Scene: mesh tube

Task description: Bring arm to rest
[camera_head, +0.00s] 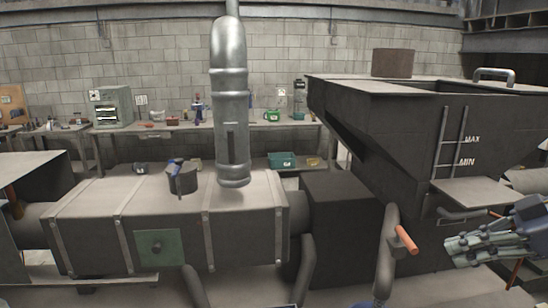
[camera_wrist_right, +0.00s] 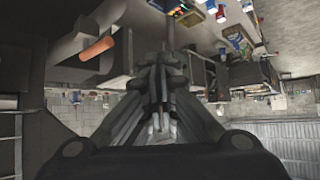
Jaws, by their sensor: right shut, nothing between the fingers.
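My right gripper (camera_head: 462,247) is at the right edge of the head view, with its fingers pointing left. It is shut and empty. In the right wrist view its fingers (camera_wrist_right: 160,108) come together in the middle of the picture. An orange handle (camera_head: 406,239) on a dark pipe is to the left of the fingertips in the head view, with a gap between. The same handle shows at the upper left of the right wrist view (camera_wrist_right: 97,48). My left gripper does not show in either view.
A dark hopper (camera_head: 395,125) with MAX and MIN marks stands behind my right gripper. A long dark box-shaped machine (camera_head: 180,225) fills the left and middle, with a silver tube (camera_head: 231,110) upright on it. A workbench (camera_head: 180,127) runs along the back wall.

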